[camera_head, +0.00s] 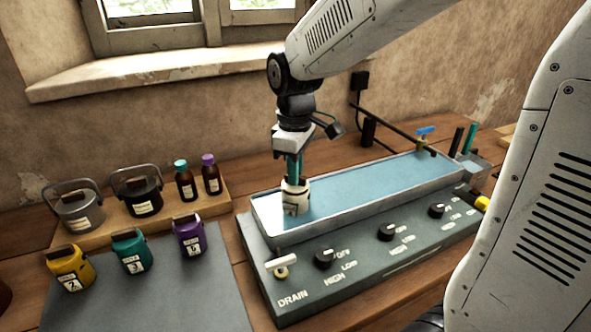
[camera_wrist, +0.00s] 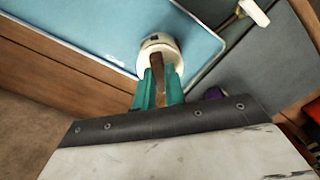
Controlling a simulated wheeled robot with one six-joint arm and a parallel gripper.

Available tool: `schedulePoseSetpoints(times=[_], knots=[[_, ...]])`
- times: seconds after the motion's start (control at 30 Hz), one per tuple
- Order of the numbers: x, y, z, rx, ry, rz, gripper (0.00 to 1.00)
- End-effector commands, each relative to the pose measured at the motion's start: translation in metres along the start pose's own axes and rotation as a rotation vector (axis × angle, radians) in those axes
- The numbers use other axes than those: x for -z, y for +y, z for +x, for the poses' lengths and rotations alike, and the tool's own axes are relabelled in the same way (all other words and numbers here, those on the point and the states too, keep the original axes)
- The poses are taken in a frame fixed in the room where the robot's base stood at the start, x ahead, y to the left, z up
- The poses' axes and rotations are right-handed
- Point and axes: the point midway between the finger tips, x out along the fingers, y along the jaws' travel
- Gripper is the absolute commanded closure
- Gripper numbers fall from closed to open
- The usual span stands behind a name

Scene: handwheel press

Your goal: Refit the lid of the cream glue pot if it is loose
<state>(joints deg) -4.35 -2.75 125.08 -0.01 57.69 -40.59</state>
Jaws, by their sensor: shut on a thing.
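The cream glue pot (camera_head: 296,203) is at the left end of the blue bath (camera_head: 370,190). I cannot tell whether it stands in the bath or hangs just above it. Its label faces the front. My gripper (camera_head: 294,172) points down from above, its teal fingers shut on the pot's brown top grip. In the wrist view the cream pot (camera_wrist: 160,52) shows beyond the fingertips (camera_wrist: 158,80), with the brown grip between them. The fingers cover part of the pot's top, so I cannot tell how the lid sits.
Yellow (camera_head: 70,269), teal (camera_head: 132,252) and purple (camera_head: 189,237) pots stand on the grey mat (camera_head: 175,300). Two kettle-like pots and two bottles stand on the wooden board (camera_head: 85,235). The bath's front panel has knobs and a drain tap (camera_head: 282,264).

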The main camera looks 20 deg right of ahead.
Motion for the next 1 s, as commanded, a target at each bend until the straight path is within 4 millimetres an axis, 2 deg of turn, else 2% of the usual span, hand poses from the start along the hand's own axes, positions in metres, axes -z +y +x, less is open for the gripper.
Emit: schedulePoseSetpoints(times=[0.4,0.43,0.5,0.53,0.7,0.73,0.8,1.0], knots=[[0.0000,0.0001,0.0003,0.000,0.000,0.000,1.00],[0.0000,0.0001,0.0003,0.000,0.000,0.000,0.85],[0.0000,0.0001,0.0003,0.000,0.000,0.000,0.66],[0.0000,0.0001,0.0003,0.000,0.000,0.000,0.63],[0.0000,0.0001,0.0003,0.000,0.000,0.000,0.63],[0.0000,0.0001,0.0003,0.000,0.000,0.000,0.60],[0.0000,0.0001,0.0003,0.000,0.000,0.000,0.41],[0.0000,0.0001,0.0003,0.000,0.000,0.000,0.41]])
